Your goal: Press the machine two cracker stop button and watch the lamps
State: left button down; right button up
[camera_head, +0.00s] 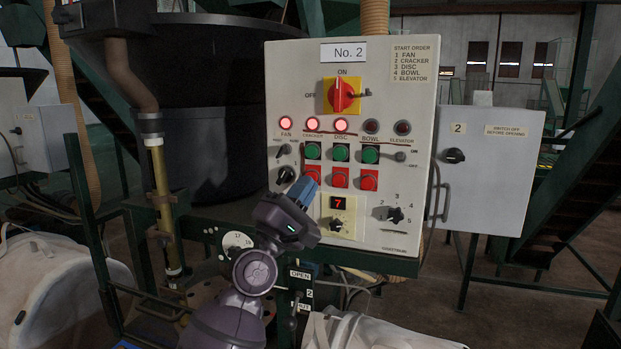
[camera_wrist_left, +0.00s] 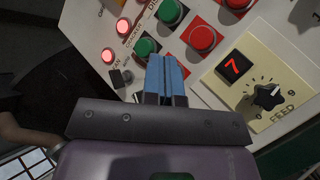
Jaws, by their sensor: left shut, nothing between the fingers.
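The No. 2 panel (camera_head: 420,100) faces me. The cracker stop button (camera_head: 314,171) is red, under the green cracker start button (camera_head: 312,151). My left gripper (camera_head: 304,188) is shut and empty, its blue fingertips in front of the stop button and partly covering it. In the left wrist view the fingertips (camera_wrist_left: 167,62) hide that button; I cannot tell whether they touch it. The fan lamp (camera_head: 286,123), cracker lamp (camera_head: 312,123) and disc lamp (camera_head: 340,124) glow red. The bowl lamp (camera_head: 372,126) and elevator lamp (camera_head: 403,128) are dark. My right gripper is out of view.
Close by are the red disc stop button (camera_wrist_left: 201,38) and red bowl stop button (camera_head: 369,180). Below them is the feed dial (camera_wrist_left: 267,97) with a display reading 7. A red main switch (camera_head: 343,95) sits above the lamps. A grey box (camera_head: 490,180) stands to the right.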

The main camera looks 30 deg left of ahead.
pick_arm(q)
jog(key=shift+y, duration=0.3)
jog(key=s, duration=0.2)
jog(key=s+d+p, duration=0.1)
jog(key=s, duration=0.1)
jog(key=shift+s, duration=0.2)
dwell(0.4)
